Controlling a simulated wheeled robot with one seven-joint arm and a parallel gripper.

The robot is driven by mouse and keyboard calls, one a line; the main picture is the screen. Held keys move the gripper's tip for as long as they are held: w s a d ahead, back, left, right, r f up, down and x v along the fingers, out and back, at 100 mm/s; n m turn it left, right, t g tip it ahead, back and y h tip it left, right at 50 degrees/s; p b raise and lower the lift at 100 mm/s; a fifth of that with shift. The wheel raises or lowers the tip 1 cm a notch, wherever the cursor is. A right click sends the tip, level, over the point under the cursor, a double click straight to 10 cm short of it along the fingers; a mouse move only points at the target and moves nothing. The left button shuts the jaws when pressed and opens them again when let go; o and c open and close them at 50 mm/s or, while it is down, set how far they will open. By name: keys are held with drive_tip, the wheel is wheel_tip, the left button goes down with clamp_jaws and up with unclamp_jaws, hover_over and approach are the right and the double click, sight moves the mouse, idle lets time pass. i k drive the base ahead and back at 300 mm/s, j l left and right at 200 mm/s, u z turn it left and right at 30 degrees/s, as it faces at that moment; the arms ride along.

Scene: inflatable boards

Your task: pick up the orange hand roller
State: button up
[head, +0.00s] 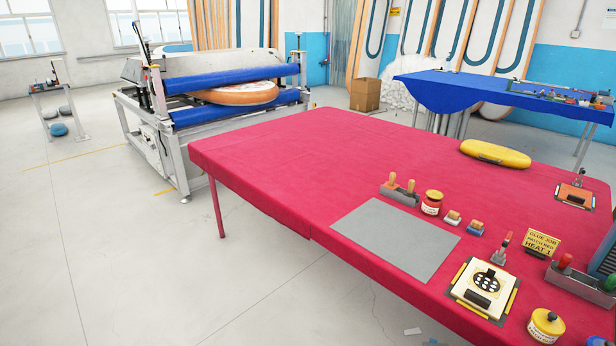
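No clear orange hand roller can be singled out at this size. A grey holder (398,194) on the pink-covered table (290,160) has two upright orange-brown handles (400,182) in it; what is below them is hidden. A small stand with a red-handled tool (505,242) is farther right, near the yellow sign. My gripper is not in view.
A grey mat (395,238) lies at the table's front edge. Around it are a red jar (432,204), small blocks (453,217), a yellow sign (542,242), a cream plate (484,288), a yellow jar (546,324) and a yellow inflatable (495,153). The table's left half is clear.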

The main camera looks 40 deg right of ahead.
sight(390, 185)
drive_tip(key=i+j, duration=0.1)
drive_tip(key=i, duration=0.45)
drive_tip(key=i+j+z, duration=0.15)
drive_tip(key=i, duration=0.4)
drive_tip(key=i+j, duration=0.1)
drive_tip(key=i, duration=0.45)
drive_tip(key=i+j+z, duration=0.1)
drive_tip(key=i+z, duration=0.35)
drive_tip(key=i+j+z, duration=0.2)
drive_tip(key=z, duration=0.25)
drive_tip(key=i+j+z, duration=0.5)
drive_tip(key=j+z, duration=0.35)
drive_tip(key=i+j+z, duration=0.15)
drive_tip(key=j+z, duration=0.15)
drive_tip(key=j, duration=0.15)
